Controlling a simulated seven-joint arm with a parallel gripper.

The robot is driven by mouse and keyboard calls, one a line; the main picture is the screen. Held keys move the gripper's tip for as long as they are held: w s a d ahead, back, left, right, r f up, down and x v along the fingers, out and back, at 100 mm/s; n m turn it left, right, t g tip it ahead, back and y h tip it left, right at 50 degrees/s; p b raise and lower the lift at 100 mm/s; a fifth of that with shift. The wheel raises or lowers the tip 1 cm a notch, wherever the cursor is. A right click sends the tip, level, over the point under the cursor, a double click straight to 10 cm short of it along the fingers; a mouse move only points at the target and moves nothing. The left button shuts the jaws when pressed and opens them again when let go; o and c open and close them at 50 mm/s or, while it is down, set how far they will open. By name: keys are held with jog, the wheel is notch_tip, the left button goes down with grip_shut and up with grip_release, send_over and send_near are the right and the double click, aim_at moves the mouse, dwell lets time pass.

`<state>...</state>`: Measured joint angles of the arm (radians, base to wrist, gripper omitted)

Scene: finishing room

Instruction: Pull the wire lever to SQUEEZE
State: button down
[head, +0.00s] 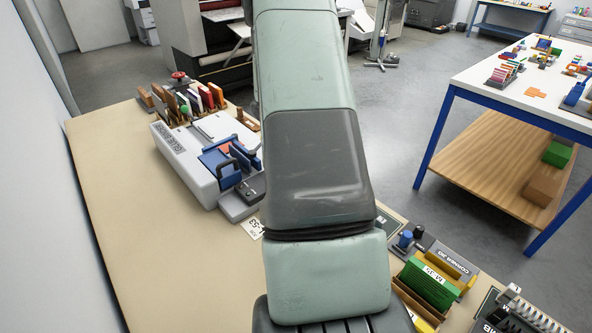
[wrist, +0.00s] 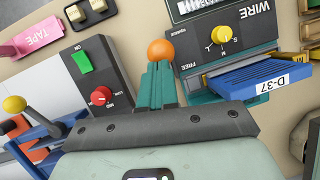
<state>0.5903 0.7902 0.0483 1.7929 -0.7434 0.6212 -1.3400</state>
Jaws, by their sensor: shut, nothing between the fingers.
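In the wrist view, the wire unit (wrist: 214,46) is dark grey and marked WIRE, with a yellow S-M-L dial (wrist: 221,34). Its lever shows as an orange ball knob (wrist: 160,52) at the unit's left edge, between the small squeeze marking above and the FREE marking to the lower right. My gripper (wrist: 157,68) is shut and empty, its teal fingers pointing up the picture with their tips right at the ball. I cannot tell whether they touch it. The lever's shaft is hidden. In the head view my arm hides the gripper and the wire unit.
A blue book labelled D-37 (wrist: 268,80) sits at the wire unit's front. To the left are a panel with a green switch (wrist: 82,61) and red knob (wrist: 101,96), and a yellow ball knob (wrist: 14,104). A white binder machine (head: 185,150) stands on the bench (head: 110,215).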

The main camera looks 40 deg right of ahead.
jog(key=shift+d+f, duration=0.1)
jog(key=shift+d, duration=1)
jog(key=v, duration=1.3)
jog(key=shift+w, duration=0.15)
